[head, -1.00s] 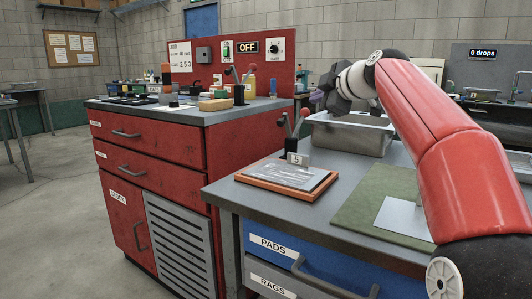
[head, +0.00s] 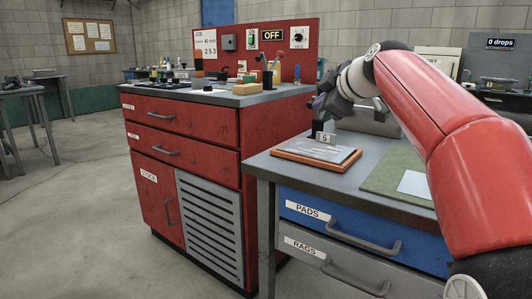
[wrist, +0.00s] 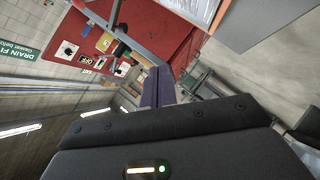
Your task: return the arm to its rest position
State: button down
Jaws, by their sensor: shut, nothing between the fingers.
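My red arm (head: 415,110) reaches in from the right in the head view and bends down at its far end. My gripper (head: 318,103) hangs over the back of the grey bench, above the orange-framed tray, with part of it hidden by the wrist. In the wrist view my gripper's two purple fingers (wrist: 158,88) lie side by side, shut, with nothing held.
The grey bench (head: 365,179) carries an orange-framed tray (head: 285,155), a block marked 5 (head: 326,138), a green mat (head: 385,177) and a grey bin (head: 375,122). A red cabinet (head: 190,125) stands left. Open floor (head: 70,230) lies at left.

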jog(key=s+d+f+m+g+h, duration=0.1)
jog(key=s+f+m, duration=0.6)
jog(key=s+f, duration=0.8)
jog(key=s+d+f+m+g+h+p, duration=0.1)
jog(key=s+f+m+g+h, duration=0.2)
jog(key=s+f, duration=1.2)
jog(key=s+m+g, duration=0.2)
jog(key=s+m, duration=0.3)
jog(key=shift+d+f+g+h, duration=0.3)
jog(key=shift+f, duration=0.1)
